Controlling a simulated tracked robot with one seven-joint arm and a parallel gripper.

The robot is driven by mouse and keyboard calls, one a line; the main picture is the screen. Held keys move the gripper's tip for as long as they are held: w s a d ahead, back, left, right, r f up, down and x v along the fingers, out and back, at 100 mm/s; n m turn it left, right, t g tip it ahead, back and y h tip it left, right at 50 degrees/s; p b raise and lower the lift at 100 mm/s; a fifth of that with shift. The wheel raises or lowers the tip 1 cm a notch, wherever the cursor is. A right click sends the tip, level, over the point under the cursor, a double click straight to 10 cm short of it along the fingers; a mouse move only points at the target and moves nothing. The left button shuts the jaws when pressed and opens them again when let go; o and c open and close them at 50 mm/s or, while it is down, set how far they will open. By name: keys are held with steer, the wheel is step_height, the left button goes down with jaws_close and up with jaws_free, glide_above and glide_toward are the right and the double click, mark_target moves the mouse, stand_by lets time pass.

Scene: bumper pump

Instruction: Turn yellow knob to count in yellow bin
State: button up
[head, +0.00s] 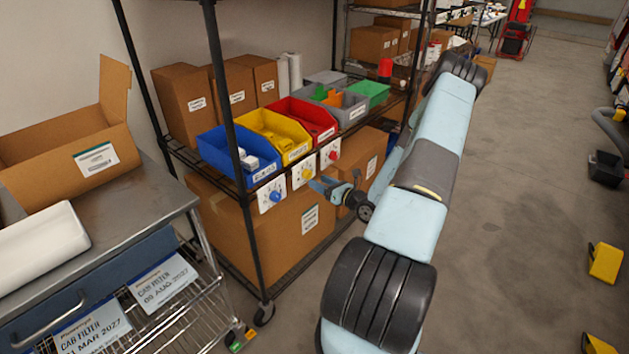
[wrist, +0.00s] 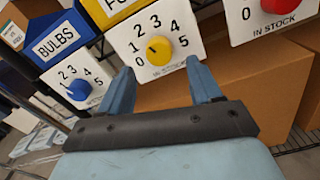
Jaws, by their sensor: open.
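The yellow knob (head: 307,174) is on a white dial plate (wrist: 133,38) below the yellow bin (head: 297,148). In the wrist view the yellow knob (wrist: 160,52) has a small dark mark on its left side, seemingly toward 1 on the 0-to-5 scale. The yellow bin holds yellow items whose count I cannot tell; only its lower front edge shows in the wrist view (wrist: 113,11). My gripper (wrist: 163,80) is open and empty, its fingers apart just below the knob in the picture. It also shows in the head view (head: 320,186), near the dial.
A blue bin (head: 232,158) with a blue knob (head: 275,197) is to the left. A red bin (head: 305,113) with a red knob (head: 333,155) is to the right. A shelf post (head: 228,100) stands in front of the blue bin. Cardboard boxes fill the lower shelf.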

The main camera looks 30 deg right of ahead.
steer(key=v, duration=0.9)
steer(key=shift+s, duration=0.35)
steer(key=s+a+r+n+g+y, duration=0.3)
steer(key=a+r+n+g+y, duration=0.2)
steer(key=a+r+n+g, duration=1.4)
steer(key=s+a+r+n+t+h, duration=0.3)
steer(key=s+r+n+h, duration=0.2)
steer(key=s+r+n, duration=0.3)
steer(key=s+a+r+n+t+h, duration=0.4)
steer(key=s+r+n+h, duration=0.2)
steer(key=r, duration=1)
steer(key=s+n, duration=0.2)
steer(key=s, duration=0.2)
steer(key=shift+r+t, duration=0.2)
steer(key=shift+t, duration=0.1)
